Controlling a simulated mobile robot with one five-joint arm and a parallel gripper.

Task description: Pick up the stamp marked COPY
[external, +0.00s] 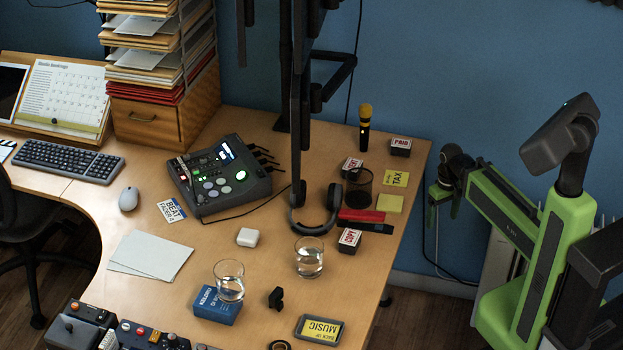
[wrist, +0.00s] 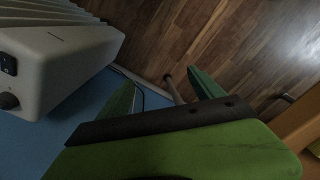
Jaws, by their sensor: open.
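The stamp marked COPY (external: 349,241) is a small dark block with a red and white label on top. It lies near the right edge of the desk in the external view, just below a red and black item. My gripper (external: 441,193) hangs past the desk's right edge, apart from the stamp and to its upper right. In the wrist view my green fingers (wrist: 165,92) are apart with nothing held between them. The stamp does not show in the wrist view.
Near the COPY stamp are the PAID stamp (external: 400,147), another stamp (external: 352,165), a dark mesh cup (external: 360,190), headphones (external: 318,222), a red item (external: 362,215) and a water glass (external: 309,258). A white heater (wrist: 60,55) stands below my gripper's left in the wrist view.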

